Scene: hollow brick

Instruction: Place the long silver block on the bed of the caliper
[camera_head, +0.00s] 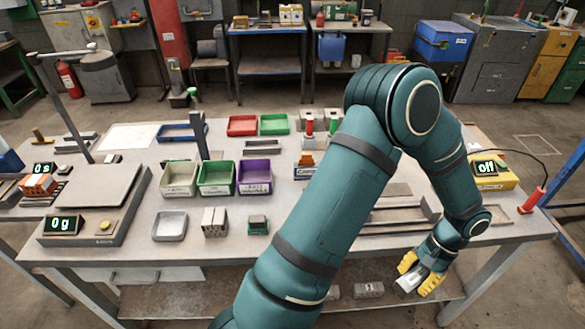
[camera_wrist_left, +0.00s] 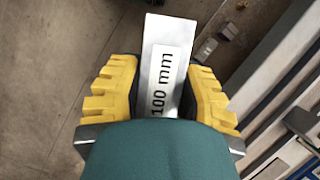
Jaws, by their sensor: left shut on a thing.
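My left gripper (camera_head: 420,272) has yellow fingers and is shut on the long silver block (camera_head: 409,281). It holds the block out past the table's front edge, at the lower right of the head view. In the left wrist view, the silver block (camera_wrist_left: 176,35) lies between the yellow fingers and carries a white "100 mm" label. Its near end is hidden by my wrist. Long grey rails (camera_head: 398,216), which look like the caliper, lie on the table behind my arm and are partly hidden by it. My right gripper is not in view.
The table (camera_head: 130,261) holds a scale (camera_head: 95,200), white, green and purple bins (camera_head: 216,190), a grey tray (camera_head: 169,226) and a yellow box reading "off" (camera_head: 490,171). A shelf below the table bears metal blocks (camera_head: 369,290). Floor shows beneath the gripper.

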